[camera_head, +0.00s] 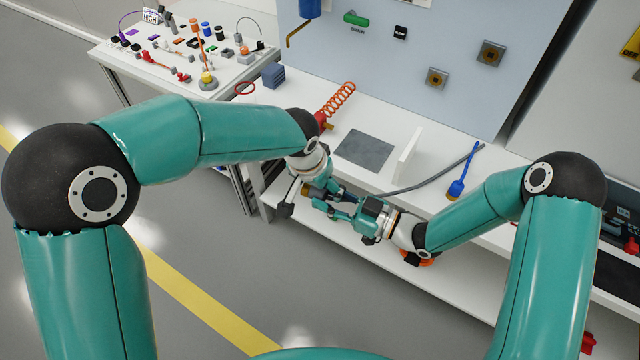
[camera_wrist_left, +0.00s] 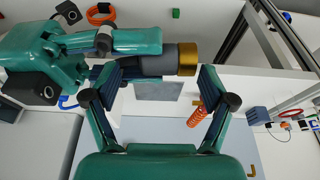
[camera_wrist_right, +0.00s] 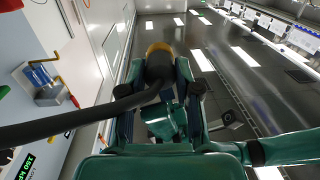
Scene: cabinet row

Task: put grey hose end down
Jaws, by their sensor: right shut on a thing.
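The dark grey hose (camera_head: 430,182) runs along the white worktop to my right gripper (camera_head: 335,203). In the right wrist view the hose (camera_wrist_right: 75,121) bends into its thick end, which has a brass tip (camera_wrist_right: 158,48). My right gripper (camera_wrist_right: 162,82) is shut on this hose end and holds it at the worktop's front edge. In the left wrist view the hose end (camera_wrist_left: 155,64) with its brass tip (camera_wrist_left: 187,58) appears between the spread fingers of my left gripper (camera_wrist_left: 160,78). The left gripper is open; I cannot tell whether it touches the hose end.
A grey mat (camera_head: 365,151) lies on the worktop beside a white upright plate (camera_head: 408,152). A blue-handled tool (camera_head: 457,187) is to the right, an orange coil (camera_head: 340,98) and blue-grey block (camera_head: 273,75) behind left. A lower white shelf (camera_head: 330,232) runs below.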

